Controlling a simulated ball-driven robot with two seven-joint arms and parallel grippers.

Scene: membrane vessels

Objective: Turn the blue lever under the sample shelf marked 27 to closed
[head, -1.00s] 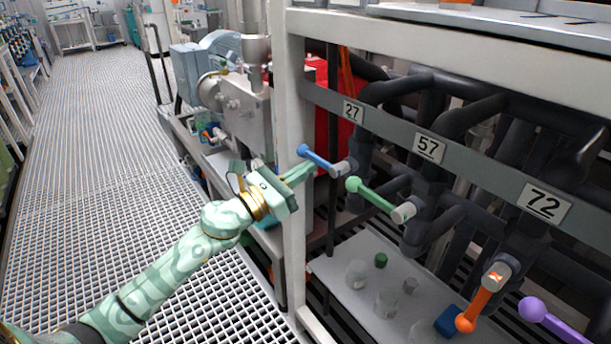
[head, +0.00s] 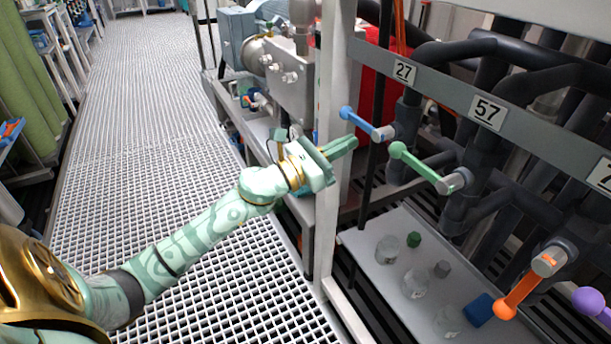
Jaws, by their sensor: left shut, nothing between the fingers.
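The blue lever (head: 359,122) sits under the plate marked 27 (head: 404,72) on the grey rail. Its ball end points up and left, away from the pale valve hub. My left gripper (head: 352,143) is shut and empty. Its fingertips are just below the blue lever in the picture; I cannot tell whether they touch it. My right gripper is not in view.
A green lever (head: 415,162) is close to the right, under the plate marked 57 (head: 487,112). An orange lever (head: 520,293) and a purple one (head: 590,301) are lower right. A white post (head: 327,200) stands beside my gripper. Jars stand on the low shelf (head: 375,240).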

